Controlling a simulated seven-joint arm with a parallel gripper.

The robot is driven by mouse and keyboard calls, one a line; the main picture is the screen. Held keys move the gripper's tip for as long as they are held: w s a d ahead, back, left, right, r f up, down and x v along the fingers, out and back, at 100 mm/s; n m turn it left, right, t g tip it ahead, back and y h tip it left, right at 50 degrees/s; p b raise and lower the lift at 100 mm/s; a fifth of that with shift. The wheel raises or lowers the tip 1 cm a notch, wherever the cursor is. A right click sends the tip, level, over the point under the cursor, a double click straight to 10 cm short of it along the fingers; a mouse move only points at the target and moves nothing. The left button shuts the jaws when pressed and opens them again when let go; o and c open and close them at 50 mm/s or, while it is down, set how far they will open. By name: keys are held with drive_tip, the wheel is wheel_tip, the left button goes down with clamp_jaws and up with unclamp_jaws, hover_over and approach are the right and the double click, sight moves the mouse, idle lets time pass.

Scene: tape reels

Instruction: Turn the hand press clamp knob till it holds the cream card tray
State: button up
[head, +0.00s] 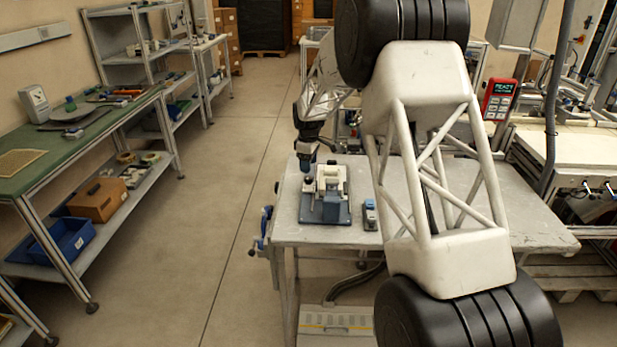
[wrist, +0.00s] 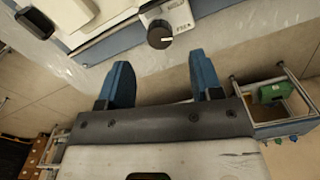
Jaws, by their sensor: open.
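The hand press (head: 333,186), white and grey on a blue base plate, stands on the grey worktable. A dark round clamp knob (wrist: 160,35) on a light block shows at the top of the wrist view. My gripper (wrist: 163,80) is open, with its two blue fingers apart and nothing between them. The knob lies ahead of the fingertips, roughly in line with the gap and not touching them. In the head view my gripper (head: 306,164) points down above the press's left side. I cannot clearly tell the cream card tray from the press's pale parts.
The worktable (head: 400,195) has free room right of the press. A small blue-grey device (head: 370,214) lies beside the press. A blue vise (head: 264,230) hangs at the table's left edge. A green-topped bench (head: 60,145) stands far left across open floor.

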sight(308, 177)
drive_tip(key=shift+f, duration=2.95)
drive_tip(key=c, duration=0.9)
